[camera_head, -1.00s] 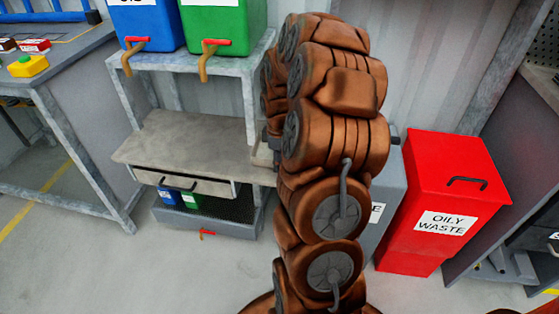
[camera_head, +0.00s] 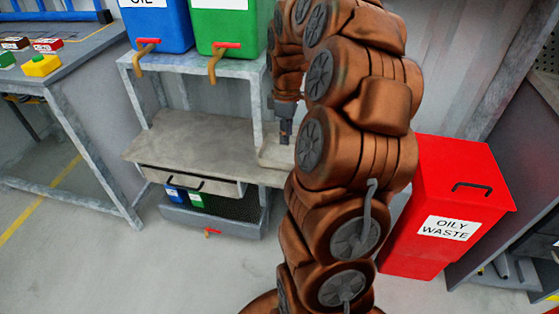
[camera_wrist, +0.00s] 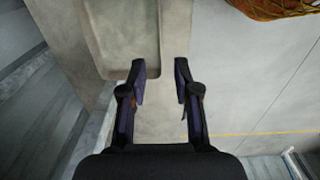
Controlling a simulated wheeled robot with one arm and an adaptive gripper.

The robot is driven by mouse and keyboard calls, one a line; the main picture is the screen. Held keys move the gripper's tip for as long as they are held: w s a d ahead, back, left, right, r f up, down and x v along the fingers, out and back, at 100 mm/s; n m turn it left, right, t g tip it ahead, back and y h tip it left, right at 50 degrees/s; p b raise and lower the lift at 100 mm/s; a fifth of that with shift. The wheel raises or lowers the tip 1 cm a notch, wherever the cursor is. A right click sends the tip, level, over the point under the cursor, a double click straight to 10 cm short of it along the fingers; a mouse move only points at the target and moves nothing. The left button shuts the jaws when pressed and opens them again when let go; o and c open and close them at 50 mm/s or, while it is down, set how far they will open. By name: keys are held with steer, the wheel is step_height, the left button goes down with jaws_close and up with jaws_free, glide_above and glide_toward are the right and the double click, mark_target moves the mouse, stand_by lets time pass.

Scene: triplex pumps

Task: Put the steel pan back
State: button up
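A shallow grey pan with a raised rim, which looks like the steel pan, shows in the wrist view (camera_wrist: 122,35) at the upper left. In the head view a pale corner that seems to be the same pan (camera_head: 272,157) shows at the right end of the bench, partly hidden by my arm. My gripper (camera_wrist: 160,68) is open and empty, with its two fingers apart. Its left fingertip appears near the pan's lower right corner; I cannot tell whether it touches. In the head view my gripper (camera_head: 286,140) points down over the bench's right end.
The bench (camera_head: 190,140) has a clear grey top and a drawer (camera_head: 195,183) below. Blue (camera_head: 157,22) and green (camera_head: 225,22) tapped containers stand on the shelf above. A red oily waste bin (camera_head: 455,200) stands right of my arm. A work table (camera_head: 85,75) is at left.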

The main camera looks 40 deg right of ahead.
steer(key=s+a+r+m, duration=0.1)
steer(key=s+a+r, duration=0.1)
steer(key=a, duration=0.9)
steer(key=s+a+f+m+g, duration=0.1)
steer(key=s+a+m+g, duration=0.2)
steer(key=s+a, duration=1.4)
steer(key=s+m, duration=0.3)
steer(key=s, duration=0.1)
steer(key=shift+s+a+f, duration=0.15)
steer(key=shift+a, duration=0.1)
step_height(320, 180, up, 27)
steer(key=t+p, duration=0.1)
steer(key=p, duration=2.4)
steer(key=shift+s+f, duration=0.2)
steer(key=shift+s, duration=0.1)
steer(key=shift+d, duration=0.15)
